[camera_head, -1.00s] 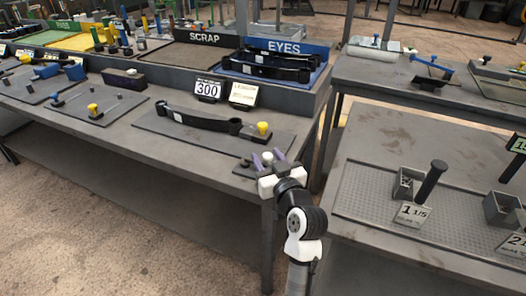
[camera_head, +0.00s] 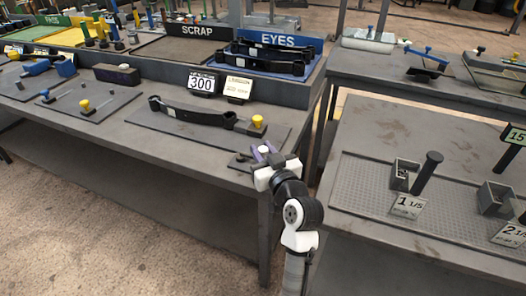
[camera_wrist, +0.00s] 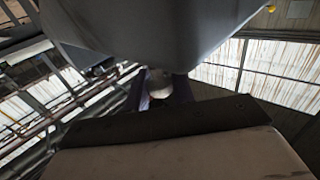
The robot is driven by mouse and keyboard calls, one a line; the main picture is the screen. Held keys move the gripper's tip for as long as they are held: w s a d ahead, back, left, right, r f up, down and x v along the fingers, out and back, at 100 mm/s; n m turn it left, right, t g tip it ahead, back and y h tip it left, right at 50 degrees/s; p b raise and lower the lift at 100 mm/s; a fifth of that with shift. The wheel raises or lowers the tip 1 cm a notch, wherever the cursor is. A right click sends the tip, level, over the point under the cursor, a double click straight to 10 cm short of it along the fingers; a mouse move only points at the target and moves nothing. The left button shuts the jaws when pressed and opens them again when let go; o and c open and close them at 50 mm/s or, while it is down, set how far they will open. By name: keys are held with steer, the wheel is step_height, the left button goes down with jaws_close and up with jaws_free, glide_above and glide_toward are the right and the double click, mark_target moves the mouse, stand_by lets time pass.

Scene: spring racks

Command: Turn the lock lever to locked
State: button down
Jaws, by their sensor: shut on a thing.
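The lock lever's pale round knob (camera_head: 264,150) is at the right front corner of the bench. My gripper (camera_head: 266,153) is shut around it, with a purple finger on each side. The wrist view also shows the pale knob (camera_wrist: 159,83) between the two fingers. A dark fitting (camera_head: 240,160) lies on the bench just left of the gripper. The lever's arm and pivot are mostly hidden by the gripper, so I cannot read its angle.
The EYES tray (camera_head: 285,82) is at the back. The right bench (camera_head: 400,245) carries a mat with metal boxes and a black post (camera_head: 428,172). A floor gap separates the benches.

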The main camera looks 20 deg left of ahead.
steer(key=shift+w+f+n+g+y+b, duration=0.2)
steer(key=shift+w+n+g+y+b, duration=0.45)
steer(key=shift+n+g+y+b, duration=0.5)
steer(key=shift+w+a+n+g+y+b, duration=0.1)
steer(key=shift+w+n+g+y+b, duration=0.15)
steer(key=shift+n+g+y+b, duration=0.25)
steer(key=shift+w+a+n+g+y+b, duration=0.15)
steer(key=shift+w+n+g+b, duration=0.1)
steer(key=shift+g+b, duration=0.45)
steer(key=shift+w+r+n+g+y, duration=0.1)
steer(key=shift+r+n+g+y, duration=0.1)
steer(key=shift+n+g+y, duration=0.25)
steer(key=c, duration=1.2)
jaws_free()
steer(key=b+v, duration=0.2)
steer(key=v, duration=1.1)
steer(key=shift+d+r+b, duration=0.2)
steer(key=shift+d+b, duration=0.1)
steer(key=shift+d, duration=0.1)
